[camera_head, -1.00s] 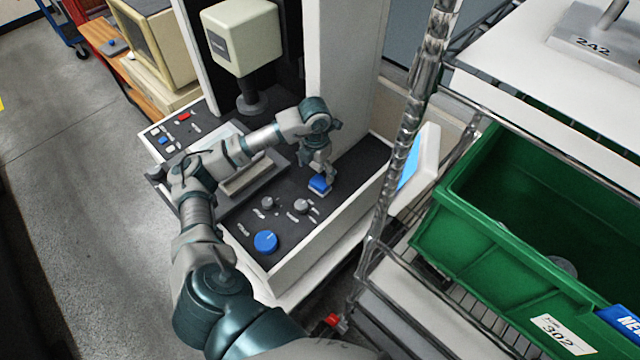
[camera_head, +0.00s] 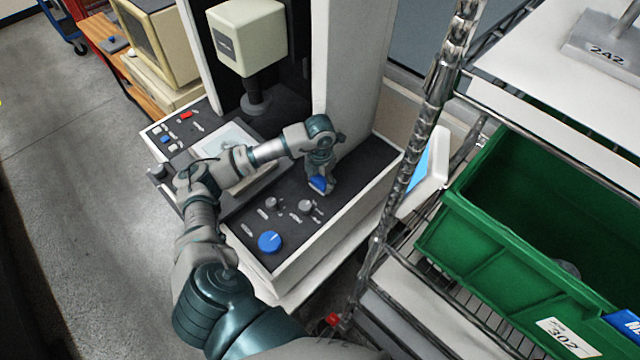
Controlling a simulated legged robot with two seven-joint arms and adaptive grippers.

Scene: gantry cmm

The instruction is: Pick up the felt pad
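The felt pad seems to be the small blue piece (camera_head: 318,184) on the dark top of the machine base, towards its right side. My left gripper (camera_head: 320,180) points down at it, with its fingers around or against the pad and covering part of it. A finger shows along the pad's right side. The gap between the fingers and the pad is too small to make out, so I cannot tell whether they grip it. My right gripper is not in view.
A blue dial (camera_head: 270,241) and small grey knobs (camera_head: 306,206) stand in front of the pad. The white machine column (camera_head: 345,70) rises behind. A metal rack post (camera_head: 415,150) and a green bin (camera_head: 490,235) are to the right.

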